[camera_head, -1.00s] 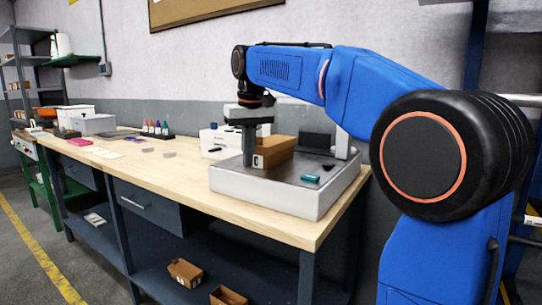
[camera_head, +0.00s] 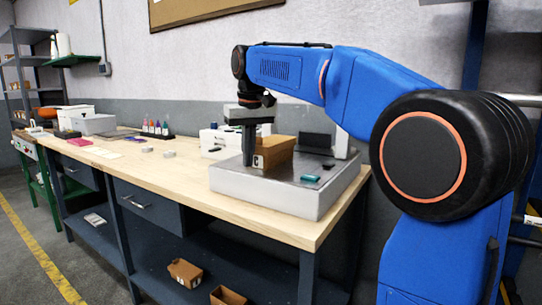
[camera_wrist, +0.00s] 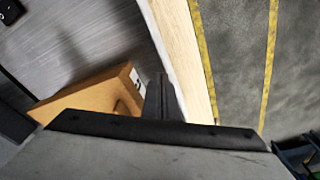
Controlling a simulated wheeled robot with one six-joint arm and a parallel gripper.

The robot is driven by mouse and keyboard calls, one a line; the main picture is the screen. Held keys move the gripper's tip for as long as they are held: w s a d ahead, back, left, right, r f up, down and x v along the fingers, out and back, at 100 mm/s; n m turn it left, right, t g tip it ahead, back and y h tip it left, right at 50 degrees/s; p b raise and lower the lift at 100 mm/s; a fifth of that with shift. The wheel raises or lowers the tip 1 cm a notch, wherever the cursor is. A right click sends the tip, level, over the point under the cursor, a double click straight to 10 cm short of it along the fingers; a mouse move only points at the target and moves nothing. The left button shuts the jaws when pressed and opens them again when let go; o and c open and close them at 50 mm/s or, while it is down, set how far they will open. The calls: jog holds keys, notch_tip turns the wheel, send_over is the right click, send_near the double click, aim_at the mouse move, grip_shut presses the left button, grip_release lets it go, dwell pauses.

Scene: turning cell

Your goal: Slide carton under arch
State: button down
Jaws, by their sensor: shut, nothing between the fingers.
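The brown carton (camera_head: 278,150) lies on the grey metal-topped platform (camera_head: 328,183) at the right end of the workbench. Its end with a white label faces my gripper. My gripper (camera_head: 249,162) points down at the left end of the carton, shut and empty. In the wrist view the carton (camera_wrist: 85,102) lies left of the dark fingers (camera_wrist: 160,95), very close to them; I cannot tell whether they touch. A pale upright post (camera_head: 342,144) stands at the platform's back right. The full shape of an arch cannot be made out from here.
A teal item (camera_head: 310,178) and a small black item (camera_head: 328,166) lie on the platform to the right of the carton. A dark block (camera_head: 315,141) stands behind. A white box (camera_head: 215,142) is on the bench to the left. The bench front (camera_head: 200,190) is clear.

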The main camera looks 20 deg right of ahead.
aim_at(272, 140)
jog(key=shift+w, duration=0.1)
jog(key=shift+w+d, duration=0.4)
jog(key=shift+d, duration=0.2)
jog(key=shift+w+d, duration=0.4)
jog(key=shift+d, duration=0.2)
jog(key=shift+w+d, duration=0.1)
jog(key=shift+w+d, duration=0.8)
jog(key=shift+d, duration=0.3)
jog(key=shift+w+d, duration=0.9)
jog(key=shift+d, duration=0.3)
jog(key=shift+d, duration=0.1)
jog(key=shift+w+d, duration=0.85)
jog(key=shift+d, duration=0.3)
jog(key=shift+w+d, duration=0.1)
jog(key=shift+d, duration=0.05)
